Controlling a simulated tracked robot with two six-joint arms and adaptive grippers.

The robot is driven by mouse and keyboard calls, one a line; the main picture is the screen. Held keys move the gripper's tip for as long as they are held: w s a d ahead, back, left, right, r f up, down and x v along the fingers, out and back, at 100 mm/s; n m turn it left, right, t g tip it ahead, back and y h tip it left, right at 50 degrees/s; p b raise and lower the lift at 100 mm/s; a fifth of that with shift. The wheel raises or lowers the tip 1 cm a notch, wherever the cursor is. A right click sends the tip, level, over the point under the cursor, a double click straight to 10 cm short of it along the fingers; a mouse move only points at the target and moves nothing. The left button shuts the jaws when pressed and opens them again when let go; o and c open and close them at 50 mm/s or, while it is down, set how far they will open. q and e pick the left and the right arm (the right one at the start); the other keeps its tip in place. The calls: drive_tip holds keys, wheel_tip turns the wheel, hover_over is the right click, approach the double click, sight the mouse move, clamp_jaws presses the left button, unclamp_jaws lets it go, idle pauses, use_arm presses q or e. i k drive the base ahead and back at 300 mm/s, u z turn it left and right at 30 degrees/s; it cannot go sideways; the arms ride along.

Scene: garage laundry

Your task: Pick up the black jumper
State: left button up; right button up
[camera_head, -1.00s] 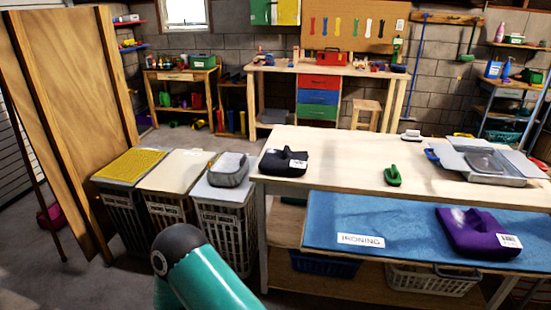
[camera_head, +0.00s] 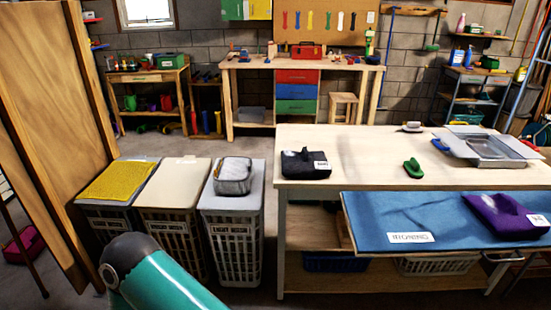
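The black jumper (camera_head: 299,165) lies folded on the left end of the wooden table (camera_head: 345,157), with a white label at its right side. A teal arm link of mine with a dark joint shows at the bottom left, in front of the laundry baskets. Neither of my grippers is in view.
A purple jumper (camera_head: 499,216) lies on the blue ironing mat (camera_head: 375,212). A green brush (camera_head: 413,168) and a metal tray (camera_head: 490,149) are on the table. Wooden panels lean at far left.

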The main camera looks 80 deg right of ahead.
sight(304, 163)
drive_tip(key=u, duration=0.05)
drive_tip(key=i, duration=1.3)
drive_tip(key=z, duration=2.7)
drive_tip(key=k, duration=0.6)
drive_tip(key=z, duration=0.4)
drive_tip(key=i, duration=1.65)
drive_tip(key=u, duration=0.25)
